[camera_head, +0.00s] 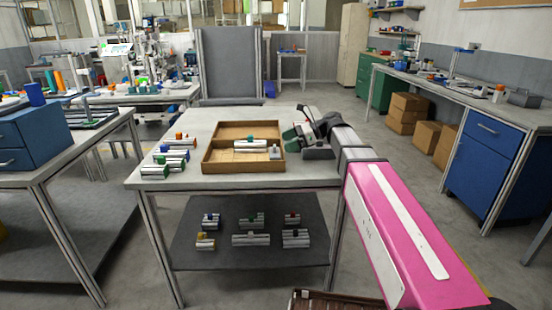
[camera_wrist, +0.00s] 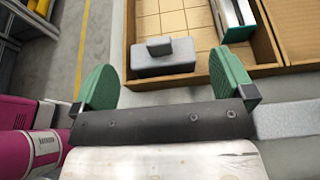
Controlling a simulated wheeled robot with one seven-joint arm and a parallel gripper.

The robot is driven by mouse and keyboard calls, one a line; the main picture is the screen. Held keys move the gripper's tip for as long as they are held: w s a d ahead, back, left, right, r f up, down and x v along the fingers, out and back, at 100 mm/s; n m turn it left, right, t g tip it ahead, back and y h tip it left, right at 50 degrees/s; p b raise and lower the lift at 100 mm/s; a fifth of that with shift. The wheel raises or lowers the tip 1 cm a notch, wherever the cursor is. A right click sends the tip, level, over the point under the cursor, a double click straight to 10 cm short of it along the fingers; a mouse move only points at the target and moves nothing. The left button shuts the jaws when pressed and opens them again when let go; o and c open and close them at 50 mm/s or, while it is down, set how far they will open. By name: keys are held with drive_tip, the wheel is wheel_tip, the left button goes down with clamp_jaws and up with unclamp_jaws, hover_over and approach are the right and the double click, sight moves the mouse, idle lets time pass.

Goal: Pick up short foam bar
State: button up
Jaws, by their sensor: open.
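The short foam bar seems to be the plain grey block with a small raised grip on top. It lies in the wooden tray, against its near wall, in the wrist view (camera_wrist: 165,59); it shows small at the tray's right side in the head view (camera_head: 275,153). My gripper (camera_head: 298,133) is at the right side of the tray. In the wrist view its green fingers (camera_wrist: 161,80) are wide apart and empty. The bar appears between and just beyond them, apart from both. The height gap is hard to judge.
The wooden tray (camera_head: 207,163) also holds a silver bar with a dark green part (camera_head: 252,145), close to the right finger in the wrist view (camera_wrist: 235,20). Several silver pieces with coloured knobs (camera_head: 170,155) stand on the table (camera_head: 225,181) at left. More sit on the lower shelf (camera_head: 215,262).

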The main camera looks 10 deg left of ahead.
sight(275, 146)
drive_tip(key=x, duration=0.5)
drive_tip(key=shift+s+a, duration=0.2)
drive_tip(key=shift+a, duration=0.15)
drive_tip(key=c, duration=0.6)
